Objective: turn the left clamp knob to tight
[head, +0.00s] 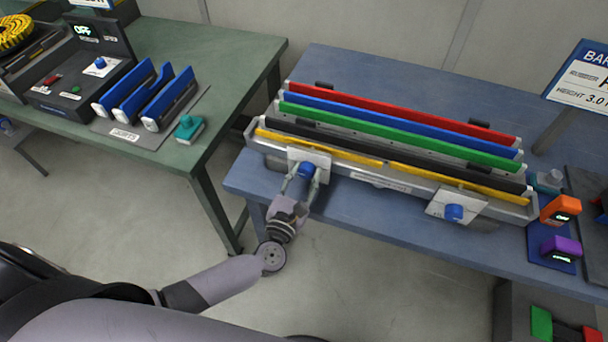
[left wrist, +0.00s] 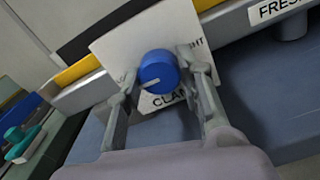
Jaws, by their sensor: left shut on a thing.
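The left clamp knob (head: 305,170) is a blue round knob on a white plate (head: 322,161) at the left end of the chassis front. My left gripper (head: 301,178) is shut on this knob, one finger on each side. In the left wrist view the knob (left wrist: 158,70) sits between the two fingers (left wrist: 158,80), with a pale pointer line slanting to its lower left. The plate's lettering is partly hidden by the fingers; "CLA" and "HT" show. A second blue knob (head: 454,212) sits on another plate at the right. My right gripper is not in view.
The chassis holds red (head: 400,112), blue, green and black bars, with yellow strips (head: 320,147) along its front, on a blue table (head: 350,70). Orange (head: 561,209) and purple (head: 561,247) devices stand at its right. A green table (head: 225,60) with blue racks stands left, across a gap.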

